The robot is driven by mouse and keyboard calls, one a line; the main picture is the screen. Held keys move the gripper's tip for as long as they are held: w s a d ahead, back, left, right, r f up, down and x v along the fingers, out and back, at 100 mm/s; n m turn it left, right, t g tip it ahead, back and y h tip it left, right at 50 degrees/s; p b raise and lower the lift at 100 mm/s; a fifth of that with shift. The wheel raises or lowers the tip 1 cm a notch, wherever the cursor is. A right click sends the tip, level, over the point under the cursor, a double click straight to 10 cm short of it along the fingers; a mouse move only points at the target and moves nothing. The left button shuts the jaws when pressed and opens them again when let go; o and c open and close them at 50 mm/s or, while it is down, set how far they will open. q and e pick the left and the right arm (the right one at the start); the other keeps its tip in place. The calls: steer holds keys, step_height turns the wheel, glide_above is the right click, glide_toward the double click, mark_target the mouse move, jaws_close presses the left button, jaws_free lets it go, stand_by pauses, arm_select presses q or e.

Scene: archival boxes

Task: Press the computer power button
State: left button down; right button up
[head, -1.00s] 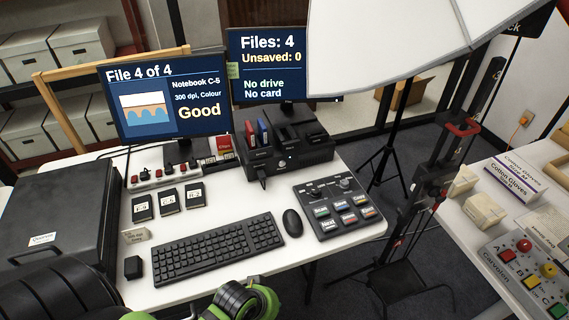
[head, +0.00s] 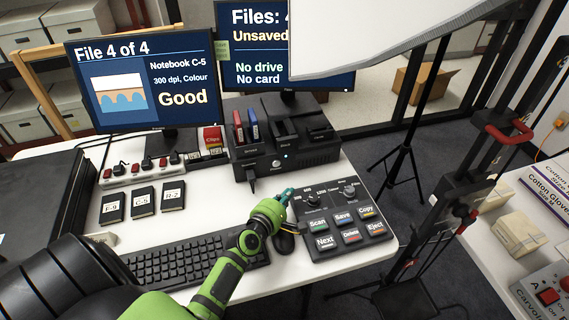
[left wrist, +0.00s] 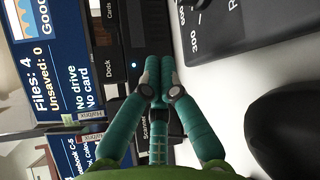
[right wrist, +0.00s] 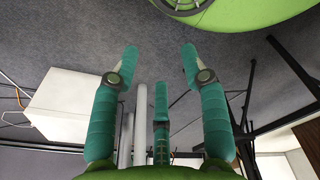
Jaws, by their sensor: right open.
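The black computer box (head: 300,150) stands behind the desk's control panel, under the right monitor. A small round power button (head: 277,163) is on its front face, with a small lit spot beside it. The box also shows sideways in the left wrist view (left wrist: 115,88). My left gripper (head: 288,191) is over the desk between the mouse and the box, in front of the button and apart from it. In the left wrist view its fingertips (left wrist: 160,65) are together with nothing between them. My right gripper (right wrist: 155,60) is open and empty above the floor.
The control panel (head: 335,220) lies right of my left gripper, with the mouse (head: 285,243) and keyboard (head: 180,262) below. A cable (head: 251,182) hangs from the box's front. Two monitors (head: 145,85) stand behind. A white light panel (head: 380,40) covers the upper right.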

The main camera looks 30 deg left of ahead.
mark_target(276, 163)
arm_select(q)
steer(key=shift+a, duration=0.1)
steer(key=shift+s+r, duration=0.1)
steer(key=shift+s, duration=0.05)
steer(key=shift+w+a+b, duration=0.35)
steer(key=shift+w+a, duration=0.15)
steer(key=shift+a, duration=0.05)
steer(key=w+a+b, duration=0.1)
steer(key=w+a, duration=0.1)
steer(key=w+a+b, duration=0.1)
steer(key=a, duration=0.1)
steer(key=shift+w+a, duration=0.2)
steer(key=shift+w, duration=0.2)
steer(key=shift+w+a+b, duration=0.45)
steer(key=shift+w+a, duration=0.05)
steer(key=shift+a, duration=0.05)
arm_select(e)
steer(key=f, duration=0.1)
steer(key=s+f, duration=0.2)
steer(key=f, duration=0.1)
steer(key=shift+s, duration=0.1)
arm_select(q)
steer(key=shift+a, duration=0.1)
